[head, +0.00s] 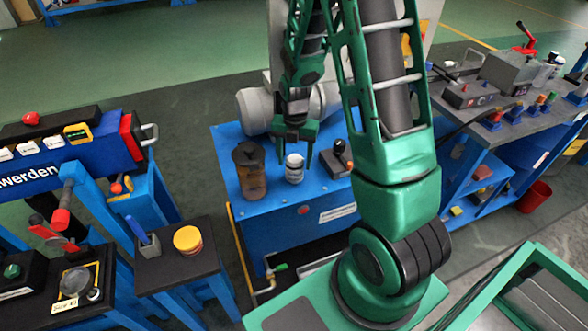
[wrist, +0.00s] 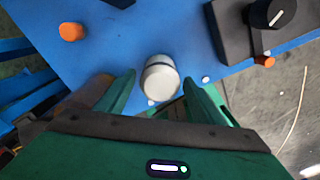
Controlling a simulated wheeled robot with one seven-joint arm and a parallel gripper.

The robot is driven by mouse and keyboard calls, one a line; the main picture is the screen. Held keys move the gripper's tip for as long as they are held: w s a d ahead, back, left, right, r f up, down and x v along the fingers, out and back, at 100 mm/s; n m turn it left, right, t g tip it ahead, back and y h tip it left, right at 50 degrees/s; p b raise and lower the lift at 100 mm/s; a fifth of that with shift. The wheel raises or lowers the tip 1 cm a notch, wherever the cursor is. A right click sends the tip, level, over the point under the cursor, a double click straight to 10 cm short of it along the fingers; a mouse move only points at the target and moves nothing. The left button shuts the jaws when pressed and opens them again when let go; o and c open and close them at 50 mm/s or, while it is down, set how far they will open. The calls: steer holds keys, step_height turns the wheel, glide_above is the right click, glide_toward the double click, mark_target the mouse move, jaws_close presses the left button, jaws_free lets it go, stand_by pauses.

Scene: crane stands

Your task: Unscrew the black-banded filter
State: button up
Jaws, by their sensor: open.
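The black-banded filter (head: 294,168) is a small white cylinder standing upright on the blue bench top. In the wrist view the white filter (wrist: 160,82) shows near the middle, with a dark band around its upper part. My gripper (head: 292,146) is right above it, pointing down. In the wrist view the green fingers of my gripper (wrist: 160,90) are spread, one to each side of the filter. There is a visible gap on the right side. The jaws are open and hold nothing. Whether a finger touches the filter is hard to tell.
A brown canister (head: 250,172) with a dark lid stands close on the left. A black box with a knob (head: 338,162) sits close on the right. The blue bench (head: 237,222) has little free room. A table with a yellow round container (head: 187,240) stands further left.

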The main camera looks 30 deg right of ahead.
steer(key=m, duration=2.3)
stand_by(0.4)
steer(key=shift+c, duration=0.2)
steer(key=c, duration=1.1)
steer(key=shift+c, duration=0.2)
